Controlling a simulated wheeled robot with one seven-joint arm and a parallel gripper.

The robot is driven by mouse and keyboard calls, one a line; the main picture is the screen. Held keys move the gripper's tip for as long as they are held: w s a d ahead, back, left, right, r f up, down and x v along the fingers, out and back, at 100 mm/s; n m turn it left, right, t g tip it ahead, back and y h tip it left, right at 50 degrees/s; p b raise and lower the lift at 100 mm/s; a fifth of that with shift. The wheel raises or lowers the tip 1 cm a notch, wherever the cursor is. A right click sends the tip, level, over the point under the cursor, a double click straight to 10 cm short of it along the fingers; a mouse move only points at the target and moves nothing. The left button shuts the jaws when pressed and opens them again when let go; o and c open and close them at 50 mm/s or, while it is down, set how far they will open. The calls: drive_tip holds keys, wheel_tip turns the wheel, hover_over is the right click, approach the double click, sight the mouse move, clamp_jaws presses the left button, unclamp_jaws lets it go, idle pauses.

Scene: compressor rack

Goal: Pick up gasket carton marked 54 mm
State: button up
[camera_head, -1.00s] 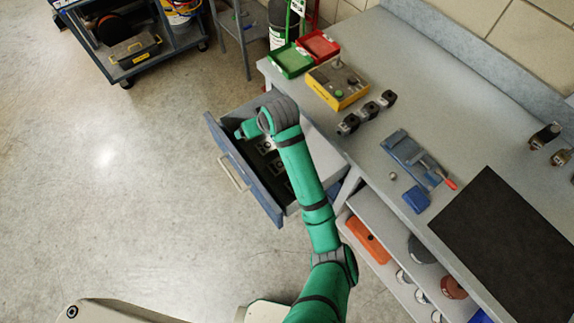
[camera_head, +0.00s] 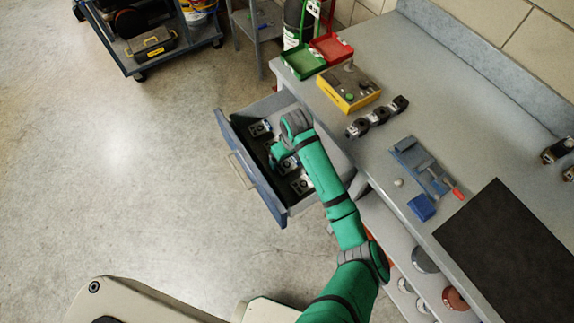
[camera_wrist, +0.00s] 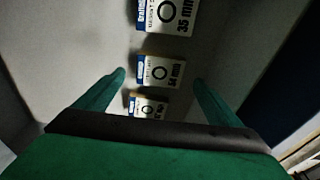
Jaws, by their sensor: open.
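The gasket carton marked 54 mm (camera_wrist: 148,71) is a small white box with a blue label and a black ring. In the wrist view it is the middle of three cartons in a row in the open drawer. My gripper (camera_wrist: 160,78) is open and empty; its fingertips stand to either side of this carton in that view. How far above it they are I cannot tell. In the head view my gripper (camera_head: 276,158) points down into the drawer, beside the middle carton (camera_head: 288,165), which my arm partly covers.
A carton marked 35 mm (camera_wrist: 168,14) and a smaller-looking carton (camera_wrist: 148,108) with unclear print lie in line with it. The drawer's blue front (camera_head: 250,168) and walls surround them. The workbench (camera_head: 440,110) overhangs at right, holding trays and tools.

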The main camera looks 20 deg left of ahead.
sight(287, 164)
drive_tip(key=shift+w+a+f, duration=0.1)
drive_tip(key=shift+f, duration=0.9)
drive_tip(key=shift+w+a+f, duration=0.1)
drive_tip(key=shift+f, duration=0.85)
drive_tip(key=shift+c, duration=0.5)
drive_tip(key=c, duration=1.1)
drive_tip(key=shift+o, duration=0.2)
